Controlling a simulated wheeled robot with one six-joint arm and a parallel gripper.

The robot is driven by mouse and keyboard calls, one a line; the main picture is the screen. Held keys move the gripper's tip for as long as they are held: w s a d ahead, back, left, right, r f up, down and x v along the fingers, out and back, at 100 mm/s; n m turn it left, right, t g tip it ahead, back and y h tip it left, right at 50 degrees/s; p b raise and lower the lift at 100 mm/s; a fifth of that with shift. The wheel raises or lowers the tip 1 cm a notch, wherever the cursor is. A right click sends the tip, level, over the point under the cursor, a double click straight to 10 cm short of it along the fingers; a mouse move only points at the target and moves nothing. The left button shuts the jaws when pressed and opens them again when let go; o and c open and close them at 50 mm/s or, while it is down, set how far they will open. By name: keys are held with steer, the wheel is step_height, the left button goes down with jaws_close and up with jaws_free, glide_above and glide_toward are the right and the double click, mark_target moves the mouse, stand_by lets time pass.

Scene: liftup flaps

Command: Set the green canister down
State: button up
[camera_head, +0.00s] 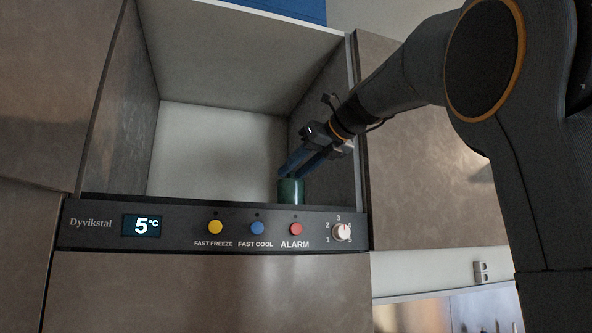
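The green canister (291,191) is inside the open cabinet compartment (215,145), near its right wall. Its lower part is hidden behind the control panel along the front edge, so I cannot tell whether it rests on the compartment floor. My gripper (290,174) reaches in from the upper right, with its blue fingers slanting down to the top of the canister. The fingertips meet the canister's upper rim. The gap between the fingers and their grip on the canister are too small to make out. The canister looks upright.
The dark control panel (180,228) with buttons and a knob (341,232) forms the compartment's front lip. The right side wall (325,110) stands close to my gripper. The compartment's left and middle look empty. A closed cabinet front (420,180) lies to the right.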

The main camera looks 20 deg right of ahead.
steer(key=shift+r, duration=0.1)
steer(key=shift+s+d+r, duration=0.1)
steer(key=shift+s+r, duration=0.05)
steer(key=shift+s, duration=0.05)
steer(key=b+v, duration=0.2)
steer(key=v, duration=0.9)
steer(key=shift+s+b, duration=0.25)
steer(key=shift+b, duration=0.05)
steer(key=shift+d, duration=0.1)
